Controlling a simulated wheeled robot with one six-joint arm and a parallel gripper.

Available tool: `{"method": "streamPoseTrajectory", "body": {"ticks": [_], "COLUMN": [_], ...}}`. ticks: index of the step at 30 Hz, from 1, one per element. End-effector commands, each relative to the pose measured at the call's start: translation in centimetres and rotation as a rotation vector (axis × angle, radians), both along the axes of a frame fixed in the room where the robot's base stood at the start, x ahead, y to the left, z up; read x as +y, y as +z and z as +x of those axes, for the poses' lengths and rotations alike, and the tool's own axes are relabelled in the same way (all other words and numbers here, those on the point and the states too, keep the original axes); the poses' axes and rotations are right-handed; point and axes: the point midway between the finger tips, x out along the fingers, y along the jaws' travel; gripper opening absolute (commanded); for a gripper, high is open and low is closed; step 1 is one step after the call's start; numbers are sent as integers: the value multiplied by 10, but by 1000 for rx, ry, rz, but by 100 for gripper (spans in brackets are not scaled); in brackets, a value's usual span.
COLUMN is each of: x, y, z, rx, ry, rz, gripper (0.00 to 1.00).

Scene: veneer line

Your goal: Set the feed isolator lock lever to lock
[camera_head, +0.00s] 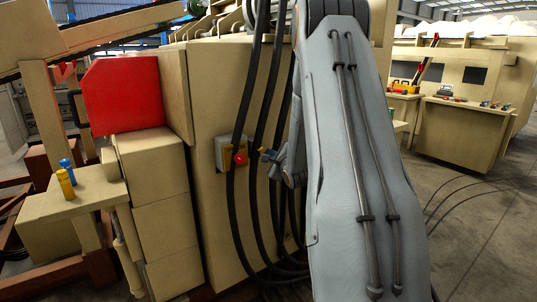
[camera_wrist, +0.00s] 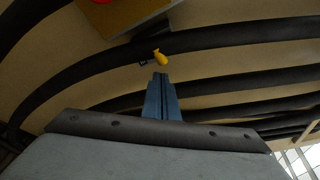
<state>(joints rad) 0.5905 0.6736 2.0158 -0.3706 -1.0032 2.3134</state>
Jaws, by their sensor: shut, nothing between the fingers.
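The isolator box (camera_head: 222,152) is a small grey and yellow box on the beige machine side, left of my gripper in the head view. It carries a red knob (camera_head: 240,159). In the wrist view part of the box (camera_wrist: 122,14) shows at the top edge. A small yellow grip (camera_wrist: 160,57), apparently the lock lever's end, shows below the box, just beyond my fingertips. Its join to the box is unclear behind the dark hoses. My gripper (camera_wrist: 161,76) is shut and empty, its blue fingers pointing at the yellow grip. Contact cannot be told. It also shows in the head view (camera_head: 267,155).
Thick black hoses (camera_head: 264,110) hang down the machine side close around my gripper and cross the wrist view. A red panel (camera_head: 122,95) and a ledge with a blue and a yellow cylinder (camera_head: 66,183) stand left. Open floor (camera_head: 470,225) lies right.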

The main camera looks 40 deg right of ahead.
Motion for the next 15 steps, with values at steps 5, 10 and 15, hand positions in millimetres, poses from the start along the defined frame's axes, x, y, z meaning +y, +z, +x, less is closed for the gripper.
{"method": "streamPoseTrajectory", "body": {"ticks": [5, 10, 15], "x": [-16, -16, -8], "y": [-15, -13, -5], "z": [1, -14, -38], "rx": [1, 0, 0], "ry": [5, 9, 9], "rz": [1, 0, 0], "gripper": [0, 0, 0]}}
